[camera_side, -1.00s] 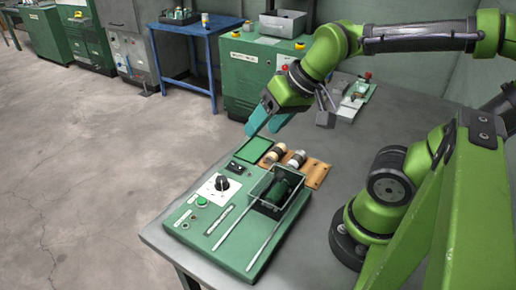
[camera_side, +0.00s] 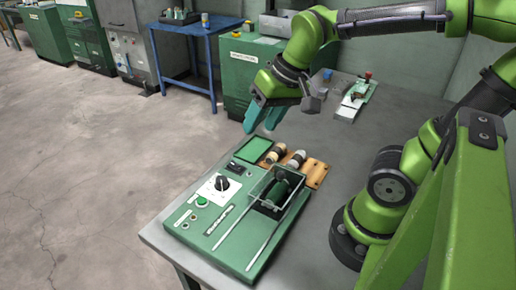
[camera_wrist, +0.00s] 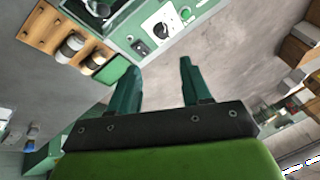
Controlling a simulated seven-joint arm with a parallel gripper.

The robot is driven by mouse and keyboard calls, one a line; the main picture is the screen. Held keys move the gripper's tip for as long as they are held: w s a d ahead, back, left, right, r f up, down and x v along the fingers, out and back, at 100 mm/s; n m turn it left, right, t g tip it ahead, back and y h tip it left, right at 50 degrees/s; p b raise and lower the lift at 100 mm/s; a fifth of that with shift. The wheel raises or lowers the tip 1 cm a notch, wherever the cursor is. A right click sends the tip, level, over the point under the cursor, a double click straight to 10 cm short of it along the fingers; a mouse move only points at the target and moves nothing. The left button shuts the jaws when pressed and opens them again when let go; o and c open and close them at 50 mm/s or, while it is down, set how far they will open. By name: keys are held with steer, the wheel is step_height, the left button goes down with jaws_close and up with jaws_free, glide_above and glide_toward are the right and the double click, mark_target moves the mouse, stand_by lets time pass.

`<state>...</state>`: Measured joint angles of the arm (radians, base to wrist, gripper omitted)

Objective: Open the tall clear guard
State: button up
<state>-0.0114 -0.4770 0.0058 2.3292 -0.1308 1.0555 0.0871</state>
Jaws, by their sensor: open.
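The clear guard (camera_side: 262,184) is a see-through box with pale edges on the green machine panel (camera_side: 202,238). It stands over a dark green roller (camera_side: 281,191) and looks shut. Two pale rods run from it toward the front edge of the panel. My gripper (camera_side: 261,127) is open and empty, above and behind the panel, apart from the guard, with teal fingers pointing down. In the wrist view both fingers (camera_wrist: 157,78) are spread with floor between them. Part of the panel (camera_wrist: 124,40) shows there at the top, with the guard's area cut off by the top edge.
A wooden rack (camera_side: 316,173) with two bobbins stands right behind the panel. The panel carries a black knob (camera_side: 222,183) and a green button (camera_side: 202,201). A small green fixture (camera_side: 355,97) lies at the back of the grey table (camera_side: 335,150). Table space between is clear.

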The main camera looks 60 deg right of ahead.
steer(key=w+d+m+g+h, duration=0.2)
steer(key=w+m+g, duration=0.1)
steer(key=m+g, duration=0.4)
steer(key=m, duration=0.4)
glide_toward(279, 167)
steer(key=s+a+f, duration=0.2)
steer(key=s+f, duration=0.1)
steer(key=s+a+f, duration=0.1)
steer(key=a+f, duration=0.1)
steer(key=shift+s+f, duration=0.15)
steer(key=shift+f, duration=0.05)
jaws_close()
